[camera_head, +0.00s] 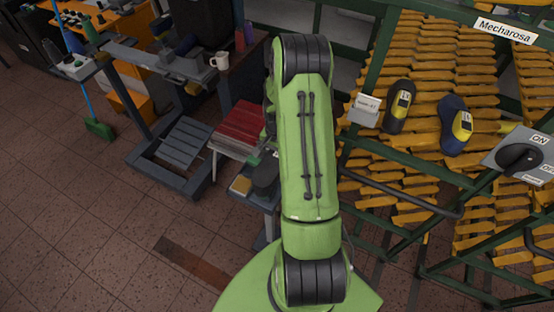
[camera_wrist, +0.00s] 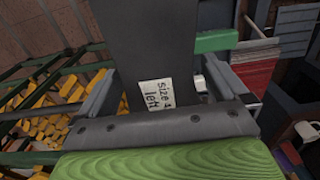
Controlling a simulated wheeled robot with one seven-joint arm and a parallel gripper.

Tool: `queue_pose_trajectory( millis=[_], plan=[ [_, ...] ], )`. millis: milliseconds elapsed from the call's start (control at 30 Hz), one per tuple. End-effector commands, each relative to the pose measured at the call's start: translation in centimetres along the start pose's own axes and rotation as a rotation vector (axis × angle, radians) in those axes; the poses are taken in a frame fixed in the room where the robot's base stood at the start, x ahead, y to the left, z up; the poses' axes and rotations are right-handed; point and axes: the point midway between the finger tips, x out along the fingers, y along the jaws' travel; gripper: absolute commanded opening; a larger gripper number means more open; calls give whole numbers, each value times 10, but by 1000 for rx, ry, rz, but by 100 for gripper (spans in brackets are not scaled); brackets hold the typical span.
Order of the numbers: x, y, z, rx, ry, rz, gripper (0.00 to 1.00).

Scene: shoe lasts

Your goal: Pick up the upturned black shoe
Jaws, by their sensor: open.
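The upturned black shoe fills the middle of the wrist view as a long dark surface (camera_wrist: 145,40) running to the top edge. A white label on it reads "size 4 left". My gripper (camera_wrist: 161,78) is open, with one finger on each side of the shoe; I cannot tell whether either finger touches it. The shoe's far end is cut off by the picture edge. In the head view, my green arm hides the gripper. A dark rounded shape (camera_head: 265,177) shows just left of the arm on a small table; I cannot tell if it is the shoe.
A green rack (camera_head: 371,60) with many yellow lasts stands on the right, holding a black shoe (camera_head: 397,118) and a blue shoe (camera_head: 453,138) with yellow labels. A red stack (camera_head: 240,128) lies left of my arm. A white mug (camera_head: 220,61) stands behind.

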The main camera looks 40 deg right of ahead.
Motion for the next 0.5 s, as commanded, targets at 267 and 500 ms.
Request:
queue_pose_trajectory(
  millis=[267, 500],
  plan=[
    [22, 0, 0, 0, 1, 0, 100],
    [22, 0, 0, 0, 1, 0, 77]
  ],
)
